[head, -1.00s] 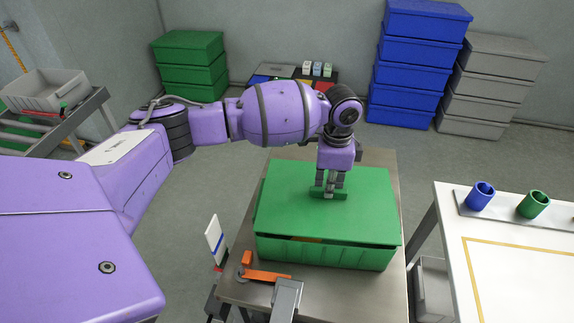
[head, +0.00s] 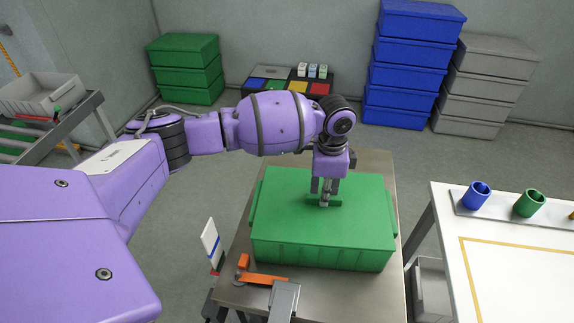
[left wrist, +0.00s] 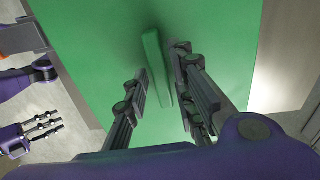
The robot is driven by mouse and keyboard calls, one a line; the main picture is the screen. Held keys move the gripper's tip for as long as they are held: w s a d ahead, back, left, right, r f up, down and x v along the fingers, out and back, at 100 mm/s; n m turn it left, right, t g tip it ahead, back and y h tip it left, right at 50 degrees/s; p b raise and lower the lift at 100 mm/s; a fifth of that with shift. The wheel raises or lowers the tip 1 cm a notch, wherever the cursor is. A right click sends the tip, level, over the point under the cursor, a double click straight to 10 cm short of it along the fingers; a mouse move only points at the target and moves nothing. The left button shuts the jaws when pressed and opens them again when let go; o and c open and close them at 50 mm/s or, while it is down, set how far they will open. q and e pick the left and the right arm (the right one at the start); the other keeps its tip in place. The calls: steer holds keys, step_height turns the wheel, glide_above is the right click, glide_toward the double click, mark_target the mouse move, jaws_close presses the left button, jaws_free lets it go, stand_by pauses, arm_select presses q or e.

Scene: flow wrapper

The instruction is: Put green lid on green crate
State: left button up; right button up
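The green lid (head: 345,190) lies flat on top of the green crate (head: 320,252), with no clear gap along the near side. The crate stands on a metal table. A raised green bar handle (left wrist: 156,68) runs across the lid. My left gripper (head: 325,203) is over the handle, pointing down. In the left wrist view its fingers (left wrist: 160,70) stand on both sides of the handle, with space between them and it, so it is open. My right gripper (left wrist: 55,127) shows at the left edge of that view, away from the crate, its fingers spread and empty.
The metal table (head: 375,163) has an orange part (head: 262,274) at its front left. A white table (head: 510,260) with blue and green cups stands to the right. Stacked green (head: 185,70), blue (head: 410,65) and grey (head: 482,85) crates stand at the back.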

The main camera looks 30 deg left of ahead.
arm_select(q)
steer(key=shift+o, duration=0.6)
step_height(320, 180, up, 12)
stand_by(0.6)
